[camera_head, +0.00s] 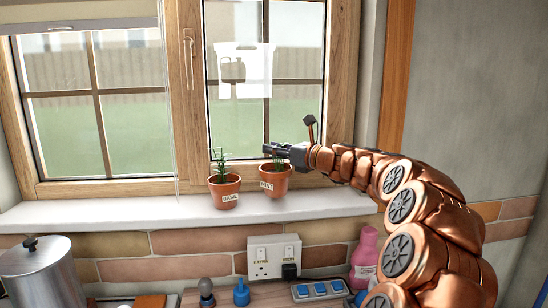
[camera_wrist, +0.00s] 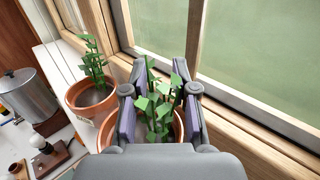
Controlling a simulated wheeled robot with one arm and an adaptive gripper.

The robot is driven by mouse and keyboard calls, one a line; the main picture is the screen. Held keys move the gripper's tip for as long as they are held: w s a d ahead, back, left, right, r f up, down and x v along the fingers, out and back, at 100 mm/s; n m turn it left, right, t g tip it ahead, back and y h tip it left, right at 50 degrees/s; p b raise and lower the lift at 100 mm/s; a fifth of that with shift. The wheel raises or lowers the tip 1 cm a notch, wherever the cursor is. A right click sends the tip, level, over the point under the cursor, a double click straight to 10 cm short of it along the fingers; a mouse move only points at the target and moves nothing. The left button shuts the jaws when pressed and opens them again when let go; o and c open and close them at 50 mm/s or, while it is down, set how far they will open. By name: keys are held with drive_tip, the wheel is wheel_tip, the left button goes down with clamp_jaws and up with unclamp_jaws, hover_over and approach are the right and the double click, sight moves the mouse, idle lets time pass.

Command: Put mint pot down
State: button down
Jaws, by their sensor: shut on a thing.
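The mint pot (camera_head: 274,182) is a terracotta pot with a white MINT label and a green plant. It is at the windowsill, right of the basil pot, and looks slightly tilted. I cannot tell whether its base touches the sill. My gripper (camera_head: 272,150) reaches in from the right at the top of the pot and is shut on it. In the wrist view my gripper's fingers (camera_wrist: 160,103) stand on either side of the mint plant. The mint pot's orange rim (camera_wrist: 105,130) shows beside the left finger; the contact itself is hidden.
The basil pot (camera_head: 224,192) stands close on the left, apart from the mint pot. The white windowsill (camera_head: 110,212) is clear to the left. The window frame (camera_head: 189,100) rises behind. A metal canister (camera_head: 42,275), a socket (camera_head: 274,260) and a pink bottle (camera_head: 364,258) are below.

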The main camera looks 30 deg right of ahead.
drive_tip(key=shift+f, duration=1.25)
drive_tip(key=c, duration=0.9)
unclamp_jaws()
drive_tip(key=b+v, duration=0.2)
drive_tip(key=v, duration=1)
